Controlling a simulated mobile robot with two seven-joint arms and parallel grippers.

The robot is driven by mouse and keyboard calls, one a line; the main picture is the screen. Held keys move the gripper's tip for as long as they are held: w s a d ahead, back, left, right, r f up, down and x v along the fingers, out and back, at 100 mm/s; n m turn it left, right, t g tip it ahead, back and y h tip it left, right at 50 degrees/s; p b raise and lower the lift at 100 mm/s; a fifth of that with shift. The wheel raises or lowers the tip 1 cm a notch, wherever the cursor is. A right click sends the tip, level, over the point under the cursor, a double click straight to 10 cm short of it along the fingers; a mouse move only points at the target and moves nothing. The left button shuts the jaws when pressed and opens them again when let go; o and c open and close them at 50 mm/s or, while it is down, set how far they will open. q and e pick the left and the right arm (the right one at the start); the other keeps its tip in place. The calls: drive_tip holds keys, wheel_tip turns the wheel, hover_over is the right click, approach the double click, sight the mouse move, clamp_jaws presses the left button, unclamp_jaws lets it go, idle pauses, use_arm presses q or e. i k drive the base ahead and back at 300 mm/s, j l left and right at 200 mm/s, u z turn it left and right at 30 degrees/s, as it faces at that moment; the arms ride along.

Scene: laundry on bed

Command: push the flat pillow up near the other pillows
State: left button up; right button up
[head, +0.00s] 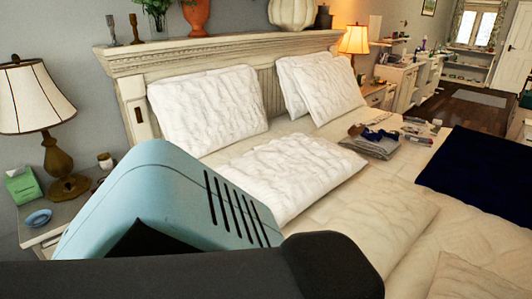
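A white crinkled pillow (290,165) lies flat on the bed, in front of the pillows that lean at the headboard. One white pillow (208,108) leans at the left. Two more white pillows (330,85) lean together to its right, one partly behind the other. A cream, low pillow-like shape (385,210) lies on the bed nearer to me. A dark arm link of mine crosses the bottom of the view. Neither gripper can be made out. A light-blue slotted body in the foreground hides the near left part of the bed and the flat pillow's near left end.
Folded clothes (370,143) lie right of the flat pillow, with small items (420,130) beyond. A dark blue cloth (485,175) covers the bed's right side. A lamp (38,115) and tissue box (22,185) stand on the left nightstand. The headboard (220,55) bounds the bed's far side.

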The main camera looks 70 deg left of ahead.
sight(288, 175)
drive_tip(key=u, duration=2.25)
drive_tip(key=i+j+z, duration=0.2)
drive_tip(key=i+j, duration=0.25)
drive_tip(key=j, duration=0.15)
drive_tip(key=i+j+z, duration=0.1)
drive_tip(key=j, duration=0.25)
drive_tip(key=i+j+z, duration=0.1)
drive_tip(key=i+j, duration=0.2)
drive_tip(key=j, duration=0.05)
